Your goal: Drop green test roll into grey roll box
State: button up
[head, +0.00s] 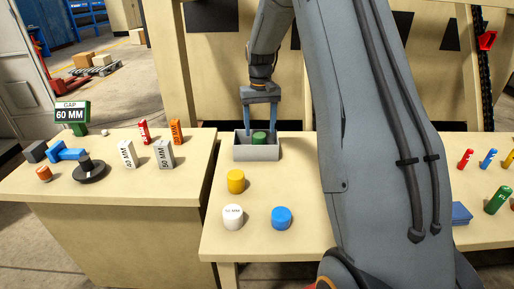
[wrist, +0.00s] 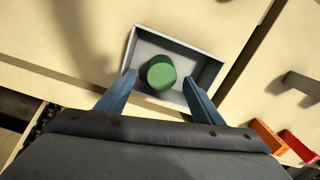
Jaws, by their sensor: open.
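The green test roll (head: 260,138) stands inside the grey roll box (head: 256,153) on the middle table in the head view. In the wrist view the green roll (wrist: 161,73) sits within the walls of the grey box (wrist: 205,62), near the wall closest to my gripper. My gripper (head: 260,128) points down over the box. In the wrist view its two blue fingers (wrist: 160,82) are spread wide, one on each side of the roll, with a gap to it on both sides.
Yellow (head: 236,181), white (head: 232,217) and blue (head: 281,218) rolls stand in front of the box. Small coloured cylinders (head: 488,159) stand on the right.

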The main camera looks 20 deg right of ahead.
notch_tip(320, 180, up, 8)
jog(key=b, duration=0.2)
jog(key=shift+f, duration=0.25)
